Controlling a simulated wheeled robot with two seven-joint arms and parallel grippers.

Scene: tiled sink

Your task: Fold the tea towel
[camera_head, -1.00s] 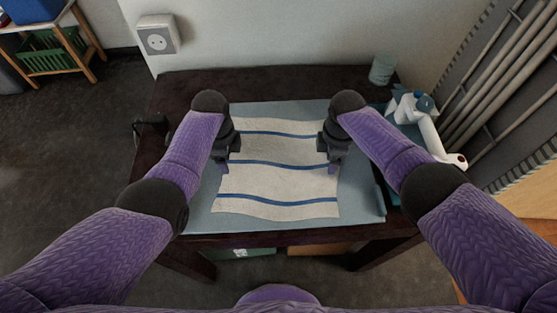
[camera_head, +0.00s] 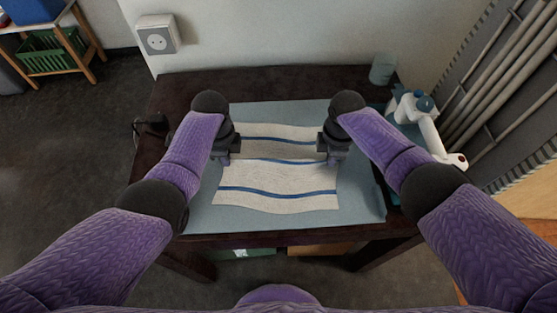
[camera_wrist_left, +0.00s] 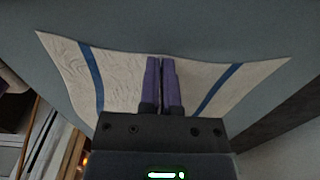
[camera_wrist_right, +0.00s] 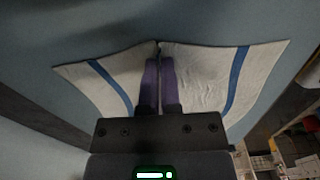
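The tea towel (camera_head: 275,178), off-white with blue stripes, lies on a pale blue mat (camera_head: 355,205). Its near part lies spread out; its far part (camera_head: 270,144) looks darker, with a ridge across the middle between my grippers. My left gripper (camera_head: 228,157) is at the towel's left edge and my right gripper (camera_head: 333,158) at its right edge, both about midway along. In the left wrist view, the fingers (camera_wrist_left: 162,62) are nearly together with cloth pinched at their tips. The right wrist view shows the same with the right fingers (camera_wrist_right: 159,62). The fingertips are hidden in the head view.
A dark wooden table (camera_head: 265,85) carries the mat. A translucent cup (camera_head: 382,69) stands at its back right corner, and a white and blue device (camera_head: 417,112) stands on the right. Bare mat surrounds the towel.

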